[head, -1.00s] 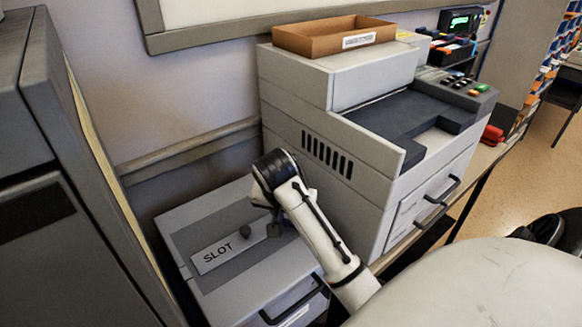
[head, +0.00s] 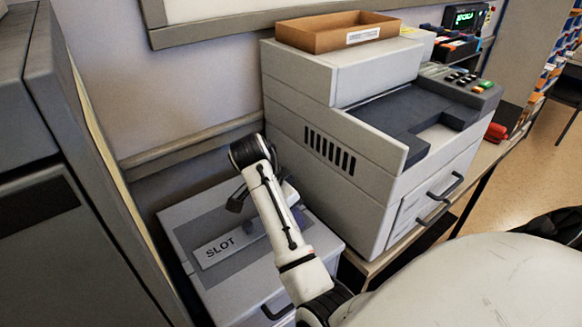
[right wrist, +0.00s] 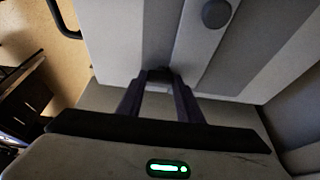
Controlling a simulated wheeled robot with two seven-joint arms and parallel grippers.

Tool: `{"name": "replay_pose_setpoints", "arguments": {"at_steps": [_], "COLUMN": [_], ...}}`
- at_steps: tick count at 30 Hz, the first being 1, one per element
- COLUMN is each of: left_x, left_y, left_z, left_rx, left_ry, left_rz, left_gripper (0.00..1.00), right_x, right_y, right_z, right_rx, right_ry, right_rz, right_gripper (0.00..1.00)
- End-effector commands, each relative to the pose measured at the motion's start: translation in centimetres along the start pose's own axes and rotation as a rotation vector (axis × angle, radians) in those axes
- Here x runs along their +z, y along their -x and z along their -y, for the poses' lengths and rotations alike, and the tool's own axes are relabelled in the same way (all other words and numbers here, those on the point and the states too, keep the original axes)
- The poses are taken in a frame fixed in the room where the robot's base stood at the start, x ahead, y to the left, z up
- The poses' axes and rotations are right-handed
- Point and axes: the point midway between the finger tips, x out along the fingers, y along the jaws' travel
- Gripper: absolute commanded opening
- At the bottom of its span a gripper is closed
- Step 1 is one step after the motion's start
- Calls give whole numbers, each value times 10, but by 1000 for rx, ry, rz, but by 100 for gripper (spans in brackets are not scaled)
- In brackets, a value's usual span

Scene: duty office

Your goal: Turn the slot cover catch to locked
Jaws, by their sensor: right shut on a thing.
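The slot box is a low grey cabinet (head: 190,218) with a darker band across its top. A light plate marked SLOT (head: 218,250) lies along this band, and its right end is behind my right arm. My right gripper (head: 299,222) is low over the right part of the box top, mostly hidden by its own arm. In the right wrist view, its fingers (right wrist: 160,76) are shut on a small dark piece, apparently the catch (right wrist: 159,73), at the plate's end. A round dark knob (right wrist: 216,13) stands farther along the plate. The catch's angle cannot be told. My left gripper is out of view.
A large grey machine (head: 300,105) stands close on the right, with a cardboard tray (head: 320,42) on top. A tall grey cabinet (head: 75,190) stands close on the left. The wall with a rail (head: 190,145) is behind the box.

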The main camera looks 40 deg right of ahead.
Motion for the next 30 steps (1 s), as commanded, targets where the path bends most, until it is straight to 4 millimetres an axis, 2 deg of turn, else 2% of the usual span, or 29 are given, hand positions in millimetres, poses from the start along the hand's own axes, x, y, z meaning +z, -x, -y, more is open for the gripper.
{"name": "replay_pose_setpoints", "arguments": {"at_steps": [14, 15, 17, 26, 30], "left_x": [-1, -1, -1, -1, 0], "left_y": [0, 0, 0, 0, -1], "left_z": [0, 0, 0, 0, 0], "left_rx": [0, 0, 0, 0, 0], "left_ry": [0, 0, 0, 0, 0], "left_rz": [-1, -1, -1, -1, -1], "left_gripper": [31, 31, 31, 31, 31], "right_x": [-1, -1, -1, 0, 0], "right_y": [0, 0, 0, 1, 12], "right_z": [0, 0, 0, 0, 2], "right_rx": [3, 3, 3, 3, 0], "right_ry": [-15, -15, -14, -12, -11], "right_rz": [-2, -2, -1, -1, 1], "right_gripper": [10, 39, 50, 52, 52]}}
